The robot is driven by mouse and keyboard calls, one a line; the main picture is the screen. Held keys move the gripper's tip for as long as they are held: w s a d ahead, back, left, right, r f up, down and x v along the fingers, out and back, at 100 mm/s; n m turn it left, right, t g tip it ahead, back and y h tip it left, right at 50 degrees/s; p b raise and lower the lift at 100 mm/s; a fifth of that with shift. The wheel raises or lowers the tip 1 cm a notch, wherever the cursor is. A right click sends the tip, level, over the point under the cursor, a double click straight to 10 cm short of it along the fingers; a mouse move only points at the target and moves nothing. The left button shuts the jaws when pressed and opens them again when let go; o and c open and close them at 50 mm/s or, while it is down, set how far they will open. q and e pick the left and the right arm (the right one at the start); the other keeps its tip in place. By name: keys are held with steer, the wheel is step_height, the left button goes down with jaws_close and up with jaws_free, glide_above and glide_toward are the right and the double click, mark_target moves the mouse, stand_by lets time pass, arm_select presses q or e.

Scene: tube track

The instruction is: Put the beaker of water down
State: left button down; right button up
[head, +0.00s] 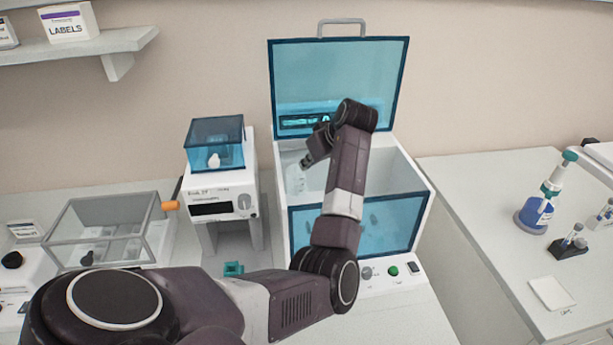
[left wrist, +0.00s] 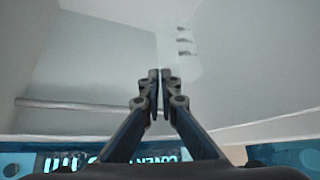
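My left arm reaches over into a white open-topped cabinet with a raised blue see-through lid (head: 340,75). My left gripper (head: 306,163) is inside the cabinet at its left side. In the left wrist view its two fingers (left wrist: 160,76) are nearly together, with a thin gap. A pale, clear beaker (head: 296,180) shows faintly just below the fingertips, and the fingers appear closed on its rim. Its outline and the water are hard to make out, and I cannot tell whether its base touches the cabinet floor. My right gripper is not in view.
The cabinet's blue front pane (head: 395,225) and side walls surround the gripper. A white device with a blue cover (head: 215,140) stands left of it, and a clear box (head: 105,228) further left.

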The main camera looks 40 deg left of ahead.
mark_target(306, 181)
arm_select(q)
step_height(306, 181, down, 6)
steer(key=shift+r+p, duration=0.15)
steer(key=shift+p, duration=0.95)
steer(key=shift+a+f, duration=0.1)
steer(key=shift+f, duration=0.2)
steer(key=c, duration=2.6)
jaws_free()
steer(key=o, duration=0.4)
steer(key=shift+o, duration=0.2)
